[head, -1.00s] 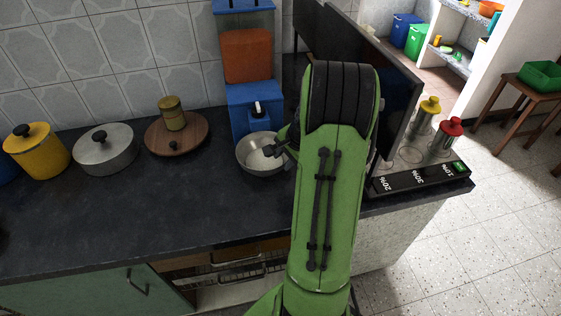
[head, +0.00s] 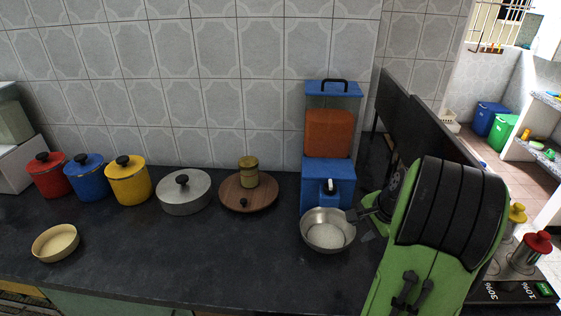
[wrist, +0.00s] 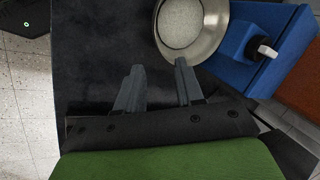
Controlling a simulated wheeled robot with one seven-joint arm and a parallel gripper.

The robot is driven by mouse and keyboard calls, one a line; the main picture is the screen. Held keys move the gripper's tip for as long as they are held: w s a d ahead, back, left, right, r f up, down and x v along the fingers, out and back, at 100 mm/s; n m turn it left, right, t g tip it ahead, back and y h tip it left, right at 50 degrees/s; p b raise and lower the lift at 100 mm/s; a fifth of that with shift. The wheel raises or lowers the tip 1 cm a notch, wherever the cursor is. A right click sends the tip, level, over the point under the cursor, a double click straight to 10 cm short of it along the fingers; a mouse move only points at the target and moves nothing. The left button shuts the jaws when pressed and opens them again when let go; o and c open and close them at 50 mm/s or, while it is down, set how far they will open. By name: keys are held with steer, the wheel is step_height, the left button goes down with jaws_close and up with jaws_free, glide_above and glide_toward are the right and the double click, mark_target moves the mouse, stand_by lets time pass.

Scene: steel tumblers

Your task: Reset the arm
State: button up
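My gripper (head: 358,214) is at the right rim of a steel bowl (head: 312,240), at the end of my green arm. In the wrist view, its two dark fingers (wrist: 158,78) are spread apart with only dark counter between them. The bowl (wrist: 215,32) lies just beyond the right finger there. Its inside looks whitish and grainy. I cannot tell whether a finger touches the rim. Two steel tumblers, one with a yellow top (head: 516,214) and one with a red top (head: 537,243), stand at the far right, partly behind my arm.
A blue dispenser (head: 328,187) with orange contents stands behind the bowl. Left of it are a wooden board (head: 236,204) with a small canister, a grey lidded pot (head: 183,196), several coloured canisters (head: 128,184) and a beige bowl (head: 55,243). The front-middle counter is clear.

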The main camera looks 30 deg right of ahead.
steer(key=a+r+n+p, duration=0.1)
steer(key=a+r+n, duration=0.35)
steer(key=a, duration=0.35)
steer(key=a+r+n+p, duration=0.1)
steer(key=a+r+n, duration=0.35)
steer(key=a, duration=0.35)
steer(key=s+a+r+n+p, duration=0.1)
steer(key=s+a+r+n, duration=0.1)
steer(key=s+a+n, duration=0.2)
steer(key=s+a+r+n+t+p, duration=0.1)
steer(key=s+a+r+n, duration=0.1)
steer(key=s+a+n, duration=0.3)
steer(key=s+a, duration=0.2)
steer(key=a, duration=0.2)
steer(key=shift+s+r+n, duration=0.2)
steer(key=shift+r+n, duration=0.1)
steer(key=shift+w+r, duration=0.1)
